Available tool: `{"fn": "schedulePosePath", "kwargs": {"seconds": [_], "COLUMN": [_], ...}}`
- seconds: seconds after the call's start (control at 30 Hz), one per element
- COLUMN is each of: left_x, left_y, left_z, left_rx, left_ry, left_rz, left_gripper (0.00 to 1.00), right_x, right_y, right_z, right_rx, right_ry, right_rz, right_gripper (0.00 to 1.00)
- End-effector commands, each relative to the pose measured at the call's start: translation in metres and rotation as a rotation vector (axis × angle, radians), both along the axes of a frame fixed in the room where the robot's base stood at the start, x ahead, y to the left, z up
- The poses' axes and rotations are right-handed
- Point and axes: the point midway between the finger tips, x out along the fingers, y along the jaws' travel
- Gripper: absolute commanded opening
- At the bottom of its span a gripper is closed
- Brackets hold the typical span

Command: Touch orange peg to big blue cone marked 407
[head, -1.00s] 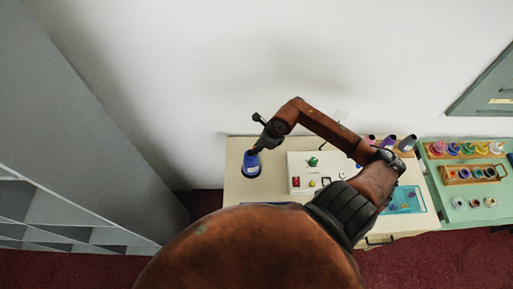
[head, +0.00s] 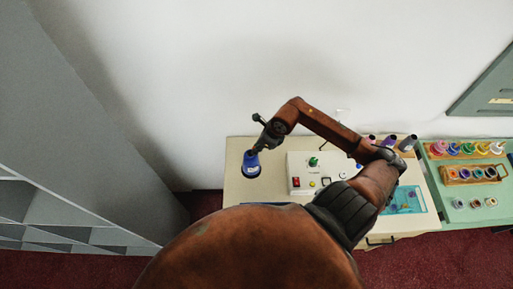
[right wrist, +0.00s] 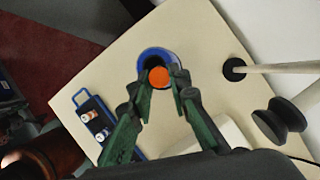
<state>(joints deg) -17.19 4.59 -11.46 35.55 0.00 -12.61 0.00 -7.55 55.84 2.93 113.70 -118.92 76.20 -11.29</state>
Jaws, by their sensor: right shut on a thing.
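The big blue cone (head: 251,164) stands upright at the left end of the cream counter, with a pale label on its side; the number is too small to read. It also shows in the right wrist view (right wrist: 147,55), seen from above with a dark inside. The orange peg (right wrist: 159,77) is between the fingertips of my right gripper (right wrist: 161,88), which is shut on it. The peg appears over the near rim of the cone; I cannot tell whether they touch. In the head view, my right gripper (head: 262,143) is right above the cone. My left gripper is not in view.
A white control box (head: 302,180) with a green knob and red switch stands right of the cone. More cones stand at the counter's back right. A green table (head: 437,198) holds racks of coloured spools. A blue tray (right wrist: 80,98) lies near the cone.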

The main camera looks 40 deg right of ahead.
Motion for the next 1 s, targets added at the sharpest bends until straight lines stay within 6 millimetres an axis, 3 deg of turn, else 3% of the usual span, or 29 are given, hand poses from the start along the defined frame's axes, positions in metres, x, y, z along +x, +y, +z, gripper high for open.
{"fn": "schedulePosePath", "kwargs": {"seconds": [0.37, 1.0], "left_x": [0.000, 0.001], "left_y": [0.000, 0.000], "left_z": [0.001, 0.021], "left_rx": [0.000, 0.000], "left_ry": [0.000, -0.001], "left_rz": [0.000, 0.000], "left_gripper": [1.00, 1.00], "right_x": [-0.003, -0.001], "right_y": [0.000, 0.000], "right_z": [-0.001, 0.037], "right_rx": [0.000, -0.001], "right_ry": [0.009, 0.002], "right_rz": [0.000, 0.000], "right_gripper": [0.04, 0.04]}}
